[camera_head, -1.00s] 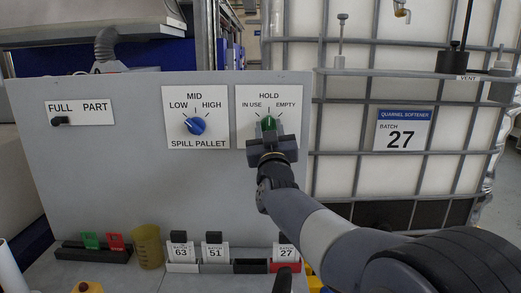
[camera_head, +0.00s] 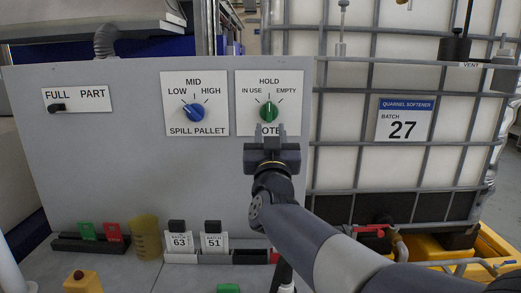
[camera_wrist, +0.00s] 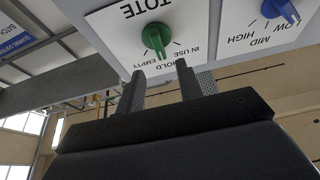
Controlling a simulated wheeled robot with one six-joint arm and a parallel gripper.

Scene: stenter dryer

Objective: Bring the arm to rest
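My gripper (camera_head: 272,147) is in front of the grey panel (camera_head: 120,160), just below the green knob (camera_head: 268,111) of the TOTE plate. The green knob points up to HOLD, between IN USE and EMPTY. In the wrist view (camera_wrist: 160,82) my two fingers stand apart with nothing between them. The green knob also shows in the wrist view (camera_wrist: 156,38), beyond the fingertips and clear of them. My gripper covers part of the TOTE lettering in the head view.
A blue SPILL PALLET knob (camera_head: 194,113) and a black FULL/PART switch (camera_head: 57,107) are to the left. A caged white tote (camera_head: 345,125) stands at right over a yellow pallet (camera_head: 496,245). Batch cards (camera_head: 180,242) and a yellow cup (camera_head: 146,238) line the ledge below.

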